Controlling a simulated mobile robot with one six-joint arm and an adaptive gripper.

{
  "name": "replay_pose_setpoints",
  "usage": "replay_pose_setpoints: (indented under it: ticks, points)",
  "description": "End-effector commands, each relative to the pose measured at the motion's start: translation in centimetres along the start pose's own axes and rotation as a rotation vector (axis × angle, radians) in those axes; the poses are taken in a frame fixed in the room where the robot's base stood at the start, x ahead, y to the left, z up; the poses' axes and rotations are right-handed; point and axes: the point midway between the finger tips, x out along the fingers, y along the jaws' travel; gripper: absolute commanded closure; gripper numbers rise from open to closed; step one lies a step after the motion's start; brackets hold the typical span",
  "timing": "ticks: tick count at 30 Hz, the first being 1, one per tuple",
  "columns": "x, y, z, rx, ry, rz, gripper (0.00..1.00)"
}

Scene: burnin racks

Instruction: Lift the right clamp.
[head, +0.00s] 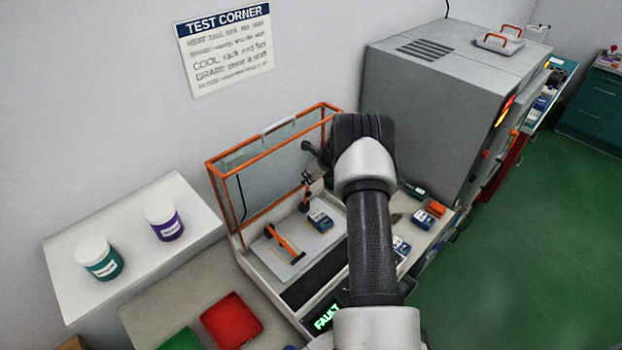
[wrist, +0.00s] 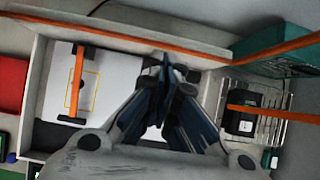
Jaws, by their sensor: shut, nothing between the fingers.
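In the head view an orange clamp bar (head: 285,242) lies flat across the left of the pale fixture plate (head: 262,250). A second clamp, the right one (head: 306,192), stands upright behind a small blue-and-dark unit (head: 320,220). The left clamp (wrist: 77,80) also shows flat in the wrist view. There my gripper (wrist: 167,66) is shut and empty, over the right part of the plate and close to dark parts near its tips. I cannot tell whether it touches the right clamp. My arm hides most of the gripper in the head view.
The fixture's orange-framed clear lid (head: 262,140) stands open behind the plate; its orange edge (wrist: 120,36) crosses the wrist view. A grey oven (head: 440,90) stands right. A display (head: 326,317) reads FAULT. A black unit (wrist: 243,115) sits in a wire rack at right.

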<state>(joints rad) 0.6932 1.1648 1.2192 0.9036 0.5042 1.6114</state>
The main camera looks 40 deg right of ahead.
Motion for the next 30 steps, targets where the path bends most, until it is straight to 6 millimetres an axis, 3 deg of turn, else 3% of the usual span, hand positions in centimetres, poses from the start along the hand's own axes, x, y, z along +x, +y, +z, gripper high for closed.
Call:
replay_pose_setpoints:
  ticks: [14, 30]
  points:
    - [-0.6, -0.1, 0.1, -0.001, -0.001, -0.001, 1.0]
    - [-10.5, -0.1, 0.1, 0.0, -0.001, -0.001, 1.0]
